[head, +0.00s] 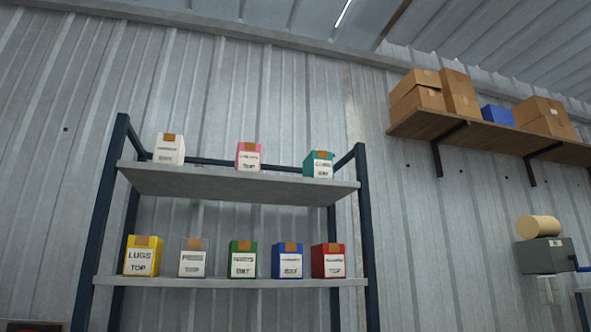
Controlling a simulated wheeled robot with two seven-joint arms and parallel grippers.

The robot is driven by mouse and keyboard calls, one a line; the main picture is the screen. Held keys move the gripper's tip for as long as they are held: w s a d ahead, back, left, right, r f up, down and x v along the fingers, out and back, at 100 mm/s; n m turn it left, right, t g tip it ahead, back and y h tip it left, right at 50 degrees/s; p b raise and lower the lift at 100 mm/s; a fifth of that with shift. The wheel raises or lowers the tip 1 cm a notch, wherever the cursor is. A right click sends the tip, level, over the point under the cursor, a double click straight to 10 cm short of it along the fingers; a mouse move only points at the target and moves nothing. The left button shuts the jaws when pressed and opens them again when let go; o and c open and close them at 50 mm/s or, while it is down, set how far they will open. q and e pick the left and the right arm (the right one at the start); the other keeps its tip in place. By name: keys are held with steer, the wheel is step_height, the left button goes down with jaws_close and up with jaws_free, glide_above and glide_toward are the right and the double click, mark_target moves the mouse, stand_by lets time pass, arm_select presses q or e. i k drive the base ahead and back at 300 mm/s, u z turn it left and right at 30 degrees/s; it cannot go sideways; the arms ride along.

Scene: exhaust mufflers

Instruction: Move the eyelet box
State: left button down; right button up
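Small labelled boxes stand on a two-level rack. On the upper shelf (240,187) are a white box (169,150), a pink box (248,158) and a teal box (318,166). On the lower shelf (210,283) are a yellow box (142,257) reading LUGS TOP, a pale box (193,260), a green box (242,261), a blue box (287,262) and a red box (328,262). The pink box's label ends in TOP; its upper word is blurred and looks like EYELETS. Neither gripper shows.
Dark blue posts (101,215) frame the rack at both sides. A wooden wall shelf (480,132) at the upper right holds cardboard boxes (460,92) and a blue bin (497,115). A grey machine (543,255) stands at the right edge.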

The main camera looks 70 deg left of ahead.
mark_target(249, 154)
steer(key=u, duration=0.8)
steer(key=i, duration=1.15)
steer(key=u, duration=1.2)
